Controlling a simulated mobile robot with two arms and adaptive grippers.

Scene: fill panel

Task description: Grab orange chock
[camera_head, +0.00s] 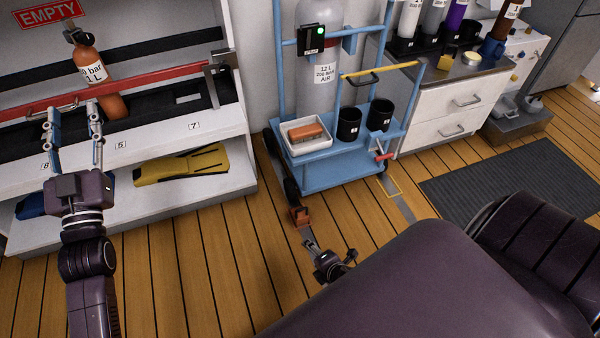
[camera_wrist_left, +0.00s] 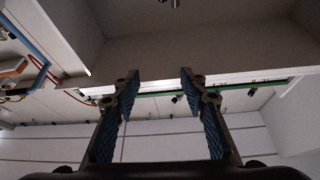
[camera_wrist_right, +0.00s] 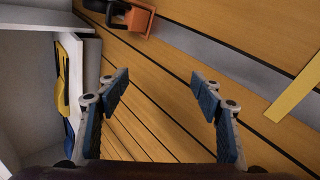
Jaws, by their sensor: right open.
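An orange chock (camera_head: 299,215) lies on the wooden floor by the front wheel of the blue trolley. In the right wrist view the chock (camera_wrist_right: 138,18) is at the top edge, beside the dark wheel and partly cut off. My right gripper (camera_head: 306,236) is just in front of it; in its wrist view the jaws (camera_wrist_right: 160,85) are open and empty, with the chock beyond the fingertips. My left gripper (camera_head: 74,106) is open at the shelf rack, and its jaws (camera_wrist_left: 159,80) hold nothing.
The blue trolley (camera_head: 340,170) carries a gas cylinder, two black cups and a white tray (camera_head: 292,148) with an orange block. The shelf rack (camera_head: 235,170) stands left, a yellow fin (camera_head: 180,165) low in it. A grey mat (camera_head: 470,180) lies right.

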